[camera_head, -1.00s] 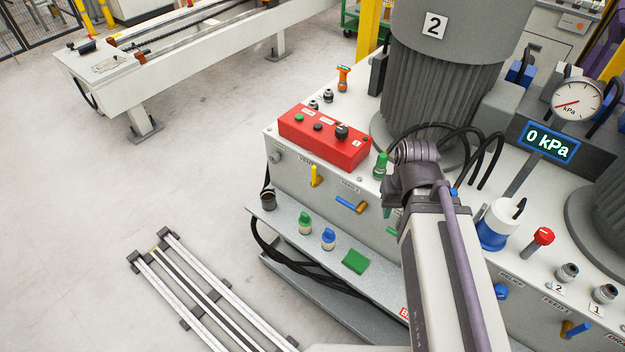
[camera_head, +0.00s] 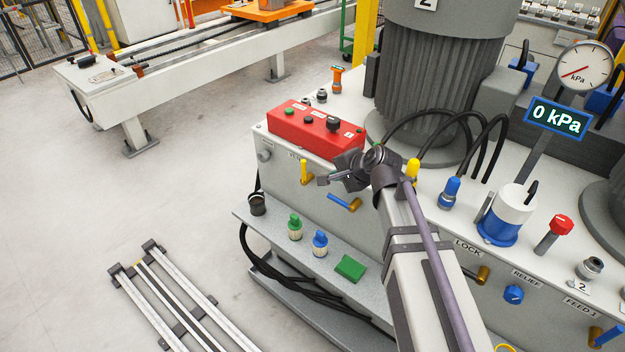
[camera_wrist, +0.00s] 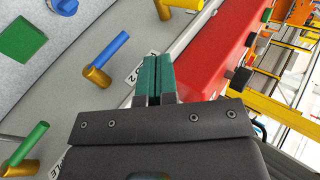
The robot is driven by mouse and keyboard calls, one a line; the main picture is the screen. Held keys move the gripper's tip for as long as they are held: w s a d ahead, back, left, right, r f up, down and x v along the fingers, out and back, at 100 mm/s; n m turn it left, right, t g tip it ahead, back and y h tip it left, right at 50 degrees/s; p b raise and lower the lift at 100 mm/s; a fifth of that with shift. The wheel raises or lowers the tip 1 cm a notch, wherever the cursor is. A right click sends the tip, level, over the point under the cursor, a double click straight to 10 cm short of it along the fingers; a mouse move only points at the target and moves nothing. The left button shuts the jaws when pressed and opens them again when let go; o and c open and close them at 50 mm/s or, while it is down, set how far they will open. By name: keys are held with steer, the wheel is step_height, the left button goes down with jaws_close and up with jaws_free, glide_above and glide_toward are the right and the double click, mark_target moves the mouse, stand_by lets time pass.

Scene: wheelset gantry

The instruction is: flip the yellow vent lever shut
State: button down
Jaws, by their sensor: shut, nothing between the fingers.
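The yellow vent lever (camera_head: 304,171) stands upright on the front face of the white machine, below the red control box. In the wrist view a yellow part of it (camera_wrist: 182,4) shows at the top edge, cut off by the frame. My gripper (camera_head: 322,181) is just right of the lever and points left toward it, with a small gap in the picture. In the wrist view my gripper (camera_wrist: 152,62) has its teal fingers shut together with nothing between them. The label by the lever is partly hidden.
The blue-handled lever (camera_head: 344,203) is below my gripper; it also shows in the wrist view (camera_wrist: 108,55). The red control box (camera_head: 316,130) is above. A ledge holds green (camera_head: 295,226) and blue (camera_head: 320,243) capped fittings and a green block (camera_head: 350,268).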

steer(key=w+a+r+b+x, duration=0.1)
steer(key=b+x, duration=0.5)
steer(key=x, duration=0.7)
steer(key=shift+w+a+r+b, duration=0.15)
steer(key=shift+r+b, duration=0.25)
steer(key=shift+r, duration=0.15)
steer(key=shift+w+r, duration=0.1)
steer(key=shift+r, duration=0.05)
